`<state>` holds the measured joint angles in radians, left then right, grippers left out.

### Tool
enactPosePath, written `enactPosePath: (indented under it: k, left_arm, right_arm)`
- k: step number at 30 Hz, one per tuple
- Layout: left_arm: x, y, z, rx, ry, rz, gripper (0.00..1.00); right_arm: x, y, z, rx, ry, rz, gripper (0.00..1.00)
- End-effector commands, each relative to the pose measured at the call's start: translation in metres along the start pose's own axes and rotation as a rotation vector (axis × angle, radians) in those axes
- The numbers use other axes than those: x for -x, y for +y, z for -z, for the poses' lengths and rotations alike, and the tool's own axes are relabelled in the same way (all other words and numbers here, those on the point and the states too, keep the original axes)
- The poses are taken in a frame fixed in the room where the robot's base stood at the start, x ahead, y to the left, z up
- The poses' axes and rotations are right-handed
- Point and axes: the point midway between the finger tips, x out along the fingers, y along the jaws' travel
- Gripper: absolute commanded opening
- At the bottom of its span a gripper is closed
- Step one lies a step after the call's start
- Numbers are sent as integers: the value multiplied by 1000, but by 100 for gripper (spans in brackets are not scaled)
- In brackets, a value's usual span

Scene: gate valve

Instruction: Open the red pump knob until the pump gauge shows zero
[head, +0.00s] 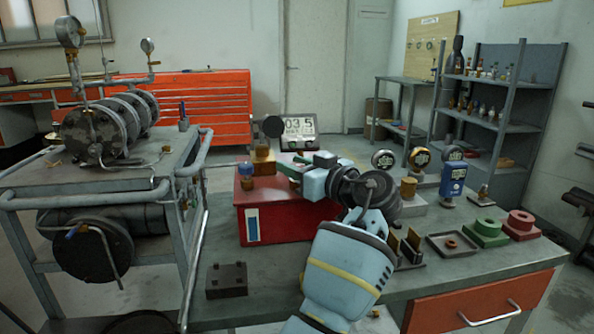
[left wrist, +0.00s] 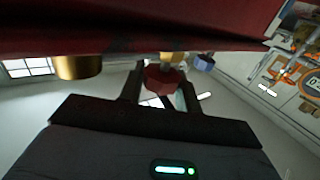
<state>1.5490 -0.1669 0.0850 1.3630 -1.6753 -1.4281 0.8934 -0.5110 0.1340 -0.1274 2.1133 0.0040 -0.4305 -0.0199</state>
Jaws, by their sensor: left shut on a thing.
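The red knob (left wrist: 165,80) sits on a brass stem in the left wrist view. My left gripper (left wrist: 160,88) is shut on it, a finger on each side. In the head view my left gripper (head: 298,168) reaches over the top of the red pump box (head: 285,222), and the red knob cannot be made out there. My right gripper is in neither view.
Several gauges, including a blue meter (head: 453,178), stand on the bench at right. A grey cart (head: 180,160) with piping stands close at left.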

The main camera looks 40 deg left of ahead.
Motion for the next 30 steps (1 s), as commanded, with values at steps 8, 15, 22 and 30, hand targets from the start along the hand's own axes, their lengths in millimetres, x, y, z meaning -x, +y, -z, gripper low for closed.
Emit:
enactPosePath:
  k: [8,15,22,30]
  left_arm:
    - [0,0,1,-1,1,2,11]
    - [-1,0,1,-1,1,2,53]
    - [0,0,0,-1,0,2,55]
    - [19,0,0,-1,0,0,55]
  right_arm:
    - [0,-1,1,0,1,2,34]
    - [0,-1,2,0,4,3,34]
    - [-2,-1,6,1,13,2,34]
    - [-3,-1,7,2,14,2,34]
